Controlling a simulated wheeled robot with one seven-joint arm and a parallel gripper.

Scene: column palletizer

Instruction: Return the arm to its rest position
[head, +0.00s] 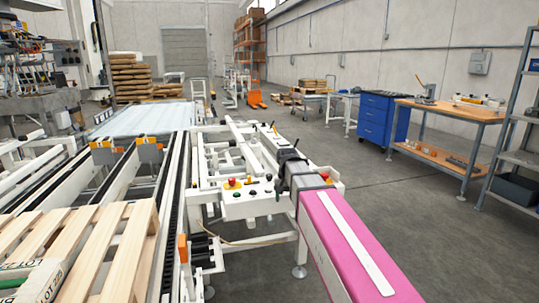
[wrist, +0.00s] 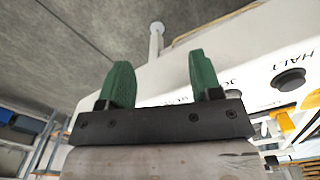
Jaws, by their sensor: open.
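My gripper (wrist: 159,74) shows in the wrist view as two green fingers standing well apart on a dark bar. It is open, and nothing is between the fingers. The white control panel (wrist: 245,62) fills the view behind and to the right of the fingers. A black button (wrist: 289,79) labelled HALT is to the right of them. Other lettering is partly hidden by the right finger. In the head view the panel (head: 262,205) carries red, green and black buttons. I cannot tell whether the fingers touch the panel.
A slatted wooden pallet (head: 95,250) lies at the lower left beside conveyor rails (head: 166,190). A blue drawer cabinet (head: 379,118), a workbench (head: 440,108) and a grey shelf (head: 513,130) stand at the right. The concrete floor (head: 420,200) between them and the conveyor is clear.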

